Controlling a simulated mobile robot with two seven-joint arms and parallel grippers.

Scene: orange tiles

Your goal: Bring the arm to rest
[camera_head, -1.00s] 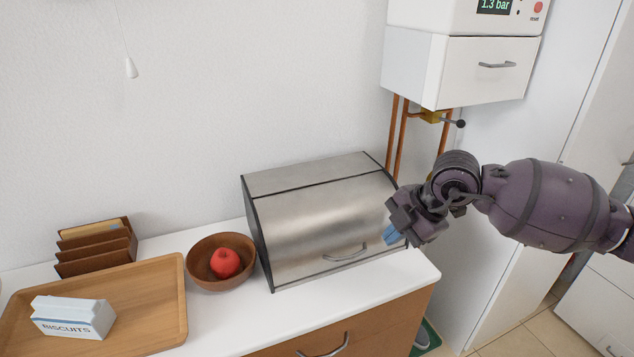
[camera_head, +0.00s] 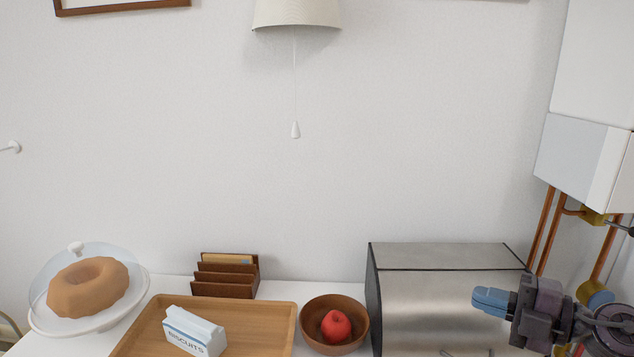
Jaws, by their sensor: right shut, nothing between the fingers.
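My right gripper (camera_head: 492,300) is at the lower right of the head view, with blue fingertips pointing left. It is shut and empty. It shows in front of the steel bread bin (camera_head: 430,310), whose lid is down; I cannot tell how far apart they are. My right arm (camera_head: 610,325) is cut off by the right edge. My left gripper is not in view.
On the white counter are a cake under a clear dome (camera_head: 88,287), a wooden tray (camera_head: 265,312) with a biscuit box (camera_head: 195,332), a brown letter rack (camera_head: 225,277) and a bowl (camera_head: 312,312) holding a red fruit (camera_head: 336,326). A white boiler with copper pipes (camera_head: 545,230) hangs at right.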

